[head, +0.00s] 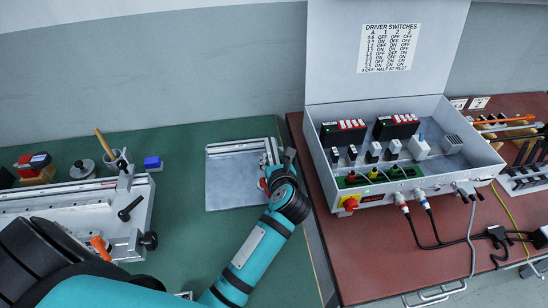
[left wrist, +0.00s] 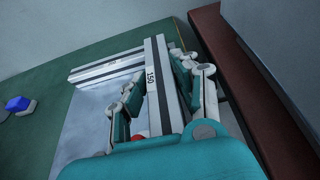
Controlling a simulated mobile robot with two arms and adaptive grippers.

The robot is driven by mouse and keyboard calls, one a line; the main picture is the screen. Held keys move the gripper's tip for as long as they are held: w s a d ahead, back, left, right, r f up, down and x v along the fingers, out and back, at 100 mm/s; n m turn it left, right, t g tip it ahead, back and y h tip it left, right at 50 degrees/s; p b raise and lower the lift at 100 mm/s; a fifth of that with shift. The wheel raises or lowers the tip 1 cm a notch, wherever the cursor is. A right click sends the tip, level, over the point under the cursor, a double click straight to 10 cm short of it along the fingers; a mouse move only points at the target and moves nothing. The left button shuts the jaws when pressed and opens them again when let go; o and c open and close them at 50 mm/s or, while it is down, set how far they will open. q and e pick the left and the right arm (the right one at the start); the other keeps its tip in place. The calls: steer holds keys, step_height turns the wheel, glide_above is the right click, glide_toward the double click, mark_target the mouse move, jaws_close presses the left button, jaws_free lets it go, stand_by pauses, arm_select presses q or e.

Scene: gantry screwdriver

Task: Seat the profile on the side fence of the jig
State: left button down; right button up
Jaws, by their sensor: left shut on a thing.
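The jig is a flat grey plate (head: 232,188) on the green bench, with a pale fence (head: 235,149) along its back edge. The plate (left wrist: 88,115) and back fence (left wrist: 105,66) also show in the left wrist view. My left gripper (head: 270,164) is at the plate's right edge. In the left wrist view, its fingers (left wrist: 157,88) are shut on the profile (left wrist: 152,85), a long pale bar with a black number. The profile runs along the plate's right side, its far end near the back fence's right end. I cannot tell whether it touches the side fence or plate. My right gripper is out of view.
A red-brown bench (head: 375,260) with an open grey switch box (head: 400,185) stands close on the right, beyond a gap. A metal fixture (head: 115,205) and a blue block (head: 152,163) are to the left.

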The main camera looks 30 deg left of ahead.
arm_select(q)
steer(key=shift+f+b, duration=0.95)
steer(key=shift+f, duration=0.3)
steer(key=c, duration=0.9)
jaws_free()
steer(key=shift+r, duration=0.2)
